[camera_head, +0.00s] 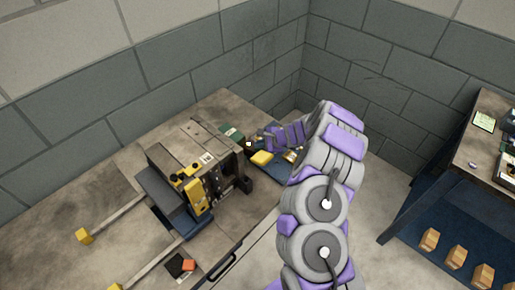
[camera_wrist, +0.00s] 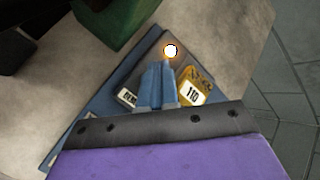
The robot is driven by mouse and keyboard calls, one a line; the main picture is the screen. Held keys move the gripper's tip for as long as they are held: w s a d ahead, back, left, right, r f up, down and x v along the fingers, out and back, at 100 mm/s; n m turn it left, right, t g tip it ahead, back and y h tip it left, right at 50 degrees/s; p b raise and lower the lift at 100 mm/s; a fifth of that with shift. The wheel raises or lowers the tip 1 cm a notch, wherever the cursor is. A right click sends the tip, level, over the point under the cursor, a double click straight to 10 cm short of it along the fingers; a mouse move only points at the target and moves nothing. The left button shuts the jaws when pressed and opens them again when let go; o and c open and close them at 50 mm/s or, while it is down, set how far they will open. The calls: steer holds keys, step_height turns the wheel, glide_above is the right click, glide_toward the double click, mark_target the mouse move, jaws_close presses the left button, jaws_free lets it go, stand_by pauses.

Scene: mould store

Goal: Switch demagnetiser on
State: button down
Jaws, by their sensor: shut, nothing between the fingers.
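My gripper (camera_wrist: 160,68) is shut and empty, its two blue-grey fingers together, pointing at a blue panel (camera_wrist: 112,84). Just beyond the fingertips a round white light (camera_wrist: 171,50) with an orange rim glows. I cannot tell if the fingers touch anything. A yellow block (camera_wrist: 194,88) marked "110" is right of the fingers, and a dark block with a partly hidden white label (camera_wrist: 127,96) is left. In the head view my gripper (camera_head: 257,139) is over the bench's far end, by the yellow block (camera_head: 262,158). I cannot clearly identify the demagnetiser or its switch.
A green box (camera_head: 232,136) stands just left of my gripper. A machine with a yellow part (camera_head: 198,198) and long rails fills the bench's middle. Block walls close in behind. A shelf with several small boxes (camera_head: 456,257) stands at right, with open floor between.

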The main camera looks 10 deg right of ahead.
steer(key=shift+r+p, duration=1.95)
steer(key=shift+r, duration=1.05)
steer(key=shift+f, duration=0.1)
